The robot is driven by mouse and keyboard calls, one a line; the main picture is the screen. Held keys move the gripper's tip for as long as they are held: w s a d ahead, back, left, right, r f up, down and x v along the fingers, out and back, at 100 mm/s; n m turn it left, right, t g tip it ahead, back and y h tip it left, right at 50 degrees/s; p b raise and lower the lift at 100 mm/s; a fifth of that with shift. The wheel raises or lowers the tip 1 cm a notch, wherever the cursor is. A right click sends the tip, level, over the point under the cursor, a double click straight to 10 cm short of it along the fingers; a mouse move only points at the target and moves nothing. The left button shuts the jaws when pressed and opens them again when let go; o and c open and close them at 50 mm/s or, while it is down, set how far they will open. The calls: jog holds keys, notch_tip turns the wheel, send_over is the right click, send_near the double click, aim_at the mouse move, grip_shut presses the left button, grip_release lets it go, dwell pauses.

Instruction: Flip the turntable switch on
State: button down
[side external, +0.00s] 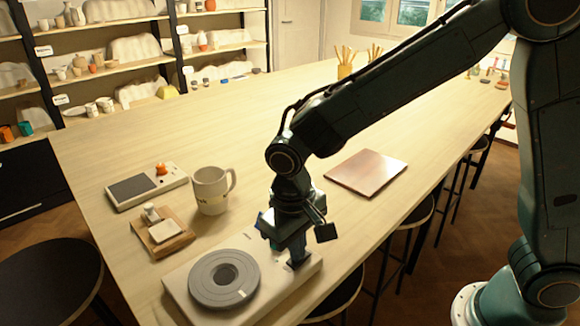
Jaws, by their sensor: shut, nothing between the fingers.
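The turntable is a pale base (267,306) with a round grey wheel (224,281) on its left part, at the front of the table. A lighter mark shows on the wheel's edge. My gripper (294,262) points down over the right part of the base, shut and empty. Its tips are close to the base's top; I cannot tell whether they touch it. The switch cannot be made out; my gripper may cover it.
A pinkish tile (366,172) lies to the right. The table's middle is clear. Stools (409,213) stand along the right edge.

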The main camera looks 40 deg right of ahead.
jog(key=shift+r, duration=0.1)
notch_tip(320, 180, up, 14)
jog(key=a, duration=0.2)
dwell(0.8)
jog(key=shift+d, duration=0.15)
jog(key=shift+d+h, duration=0.3)
jog(key=shift+d, duration=0.3)
jog(key=shift+f, duration=0.3)
send_near(290, 266)
jog(key=d+f, duration=0.1)
jog(key=f, duration=0.1)
jog(key=d+f, duration=0.3)
jog(key=f, duration=0.1)
jog(key=shift+d, duration=0.25)
dwell(0.4)
jog(key=shift+d+f, duration=0.1)
jog(key=shift+f, duration=0.05)
